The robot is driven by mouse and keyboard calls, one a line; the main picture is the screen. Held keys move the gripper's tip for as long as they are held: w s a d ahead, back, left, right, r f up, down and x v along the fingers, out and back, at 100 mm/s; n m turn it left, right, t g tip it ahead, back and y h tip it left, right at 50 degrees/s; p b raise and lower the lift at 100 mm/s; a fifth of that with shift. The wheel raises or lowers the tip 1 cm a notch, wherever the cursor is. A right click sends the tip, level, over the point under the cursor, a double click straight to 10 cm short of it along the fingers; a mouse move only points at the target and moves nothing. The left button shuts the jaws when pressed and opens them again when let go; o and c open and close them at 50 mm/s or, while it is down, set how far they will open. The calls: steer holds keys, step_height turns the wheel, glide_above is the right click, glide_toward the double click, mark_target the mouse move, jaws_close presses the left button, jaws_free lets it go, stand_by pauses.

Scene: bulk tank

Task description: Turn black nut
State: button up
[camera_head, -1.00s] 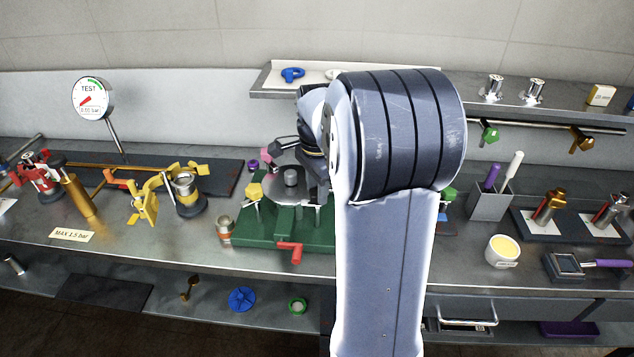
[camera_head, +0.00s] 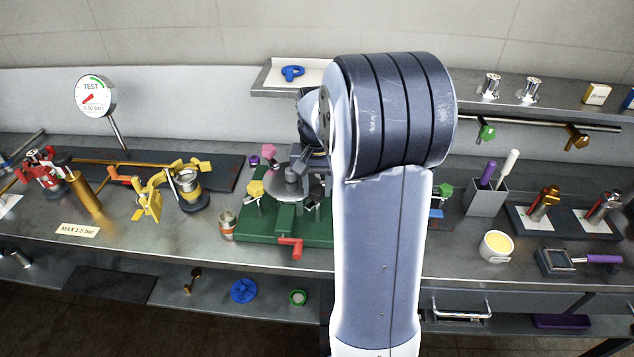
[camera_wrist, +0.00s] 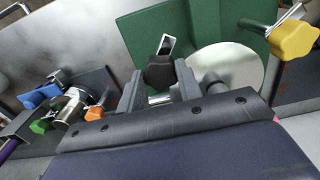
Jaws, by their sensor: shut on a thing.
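The black nut (camera_wrist: 160,73) sits between the two fingers of my gripper (camera_wrist: 160,88) in the wrist view, with a bright metal piece sticking out beyond it. My gripper is shut on the nut. The nut is over the green fixture (camera_wrist: 150,32), next to a round metal disc (camera_wrist: 236,62). In the head view my gripper (camera_head: 298,172) is low over the green fixture (camera_head: 262,228), partly hidden by my arm.
A yellow knob (camera_wrist: 292,38) stands on the fixture, also in the head view (camera_head: 254,188). A pink knob (camera_head: 268,151) is behind it. A red handle (camera_head: 291,246) sticks out in front. Yellow clamps (camera_head: 148,195) stand left; a tool holder (camera_head: 486,198) stands right.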

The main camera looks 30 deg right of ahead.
mark_target(318, 189)
steer(key=n+p, duration=0.1)
steer(key=n, duration=1)
steer(key=shift+n+p, duration=0.35)
steer(key=shift+n, duration=1.55)
steer(key=o, duration=1)
steer(key=shift+c, duration=0.2)
step_height(318, 189, up, 11)
